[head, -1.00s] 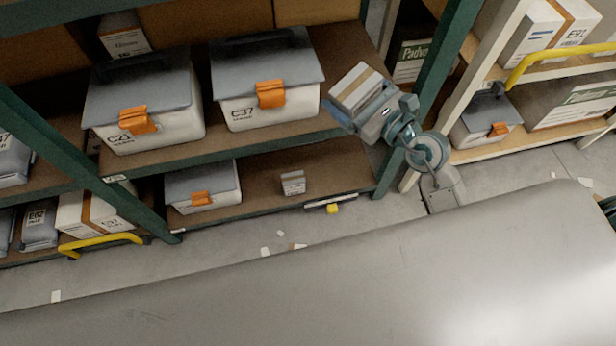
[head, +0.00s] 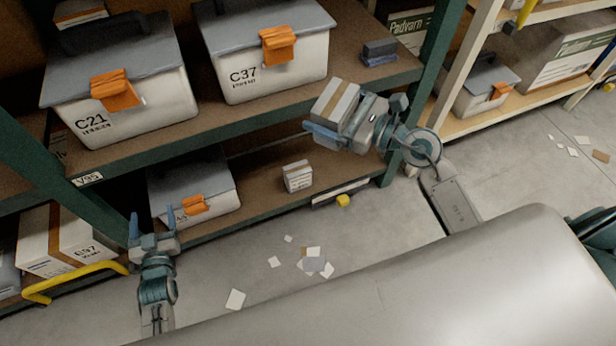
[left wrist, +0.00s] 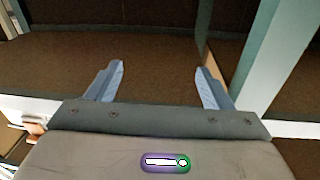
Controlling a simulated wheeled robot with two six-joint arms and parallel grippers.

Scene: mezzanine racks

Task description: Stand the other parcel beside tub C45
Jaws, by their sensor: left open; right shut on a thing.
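In the head view my right gripper (head: 346,118) is shut on a brown-and-white taped parcel (head: 334,103), held in front of the upper shelf edge. A small parcel with a printed label (head: 297,178) stands on the lower shelf, to the right of a grey-lidded tub with an orange latch (head: 220,180) and apart from it. That tub's label is partly hidden, so I cannot read C45. My left gripper (head: 154,222) is open and empty, in front of the lower shelf near the rack post. In the left wrist view its open fingers (left wrist: 160,85) face bare brown board.
Tubs C21 (head: 130,105) and C37 (head: 270,70) stand on the upper shelf, with a small dark blue box (head: 379,52) to their right. A green rack post (head: 90,215) and a yellow rail (head: 75,276) are close to my left arm. Paper scraps (head: 313,262) litter the floor.

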